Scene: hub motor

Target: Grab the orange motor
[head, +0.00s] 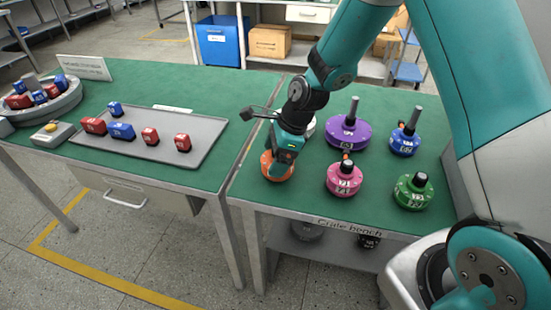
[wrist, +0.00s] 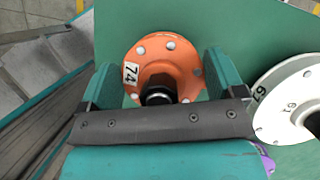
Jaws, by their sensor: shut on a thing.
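The orange motor (head: 270,168) stands on the green table top at the left front of the right-hand bench. My gripper (head: 281,163) is over it from above and hides much of it in the head view. In the wrist view the orange motor (wrist: 165,62) shows a round flange with bolts, a label reading 74 and a dark shaft. The shaft is between the two teal fingers of my gripper (wrist: 160,92), which is shut on the motor. Whether the motor touches the table cannot be told for certain.
A white motor (wrist: 290,102) is close on the right. Purple (head: 348,133), pink (head: 344,180), blue (head: 404,143) and green (head: 412,192) motors stand further right. A grey tray (head: 205,140) with red and blue blocks lies on the left bench.

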